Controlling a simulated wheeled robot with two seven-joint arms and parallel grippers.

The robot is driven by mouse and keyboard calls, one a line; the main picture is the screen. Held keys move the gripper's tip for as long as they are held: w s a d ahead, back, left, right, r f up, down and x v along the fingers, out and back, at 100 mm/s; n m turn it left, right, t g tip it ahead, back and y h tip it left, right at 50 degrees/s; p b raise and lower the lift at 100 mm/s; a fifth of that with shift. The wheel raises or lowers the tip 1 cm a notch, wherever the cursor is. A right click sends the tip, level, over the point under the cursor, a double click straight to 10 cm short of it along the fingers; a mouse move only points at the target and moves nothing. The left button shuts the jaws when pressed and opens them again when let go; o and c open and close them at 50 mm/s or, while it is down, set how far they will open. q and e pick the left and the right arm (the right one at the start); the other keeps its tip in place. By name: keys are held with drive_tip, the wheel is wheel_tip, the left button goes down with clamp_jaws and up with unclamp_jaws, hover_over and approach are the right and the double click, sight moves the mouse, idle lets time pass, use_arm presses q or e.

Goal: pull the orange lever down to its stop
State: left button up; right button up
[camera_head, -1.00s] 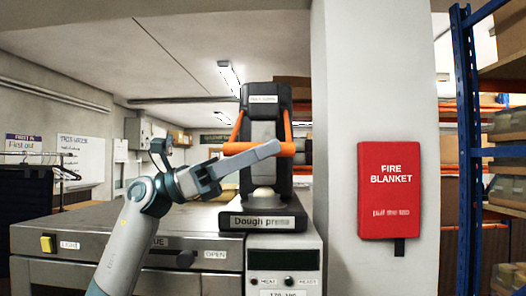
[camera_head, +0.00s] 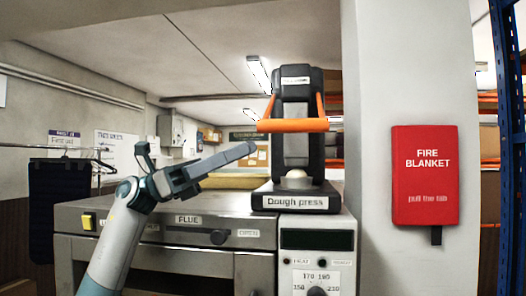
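The orange lever (camera_head: 293,125) is a U-shaped handle on the black dough press (camera_head: 297,90). Its crossbar lies level across the front of the press, about mid-height, above a pale dome on the base. My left gripper (camera_head: 247,151) points right, its fingertips left of the press and a little lower than the crossbar in the picture. A visible gap separates them from the lever. The fingers overlap from this side, so their opening does not show. My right gripper is not in view.
The press stands on a base labelled "Dough press" (camera_head: 295,203), above a control panel with a dial (camera_head: 317,291). A steel oven (camera_head: 200,236) fills the lower left. A pillar with a red fire blanket pouch (camera_head: 425,178) stands right. Blue shelving (camera_head: 507,100) is at the far right.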

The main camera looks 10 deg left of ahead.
use_arm(q)
drive_tip(key=shift+b+v, duration=0.5)
drive_tip(key=shift+v, duration=2.2)
drive_tip(key=shift+c, duration=0.3)
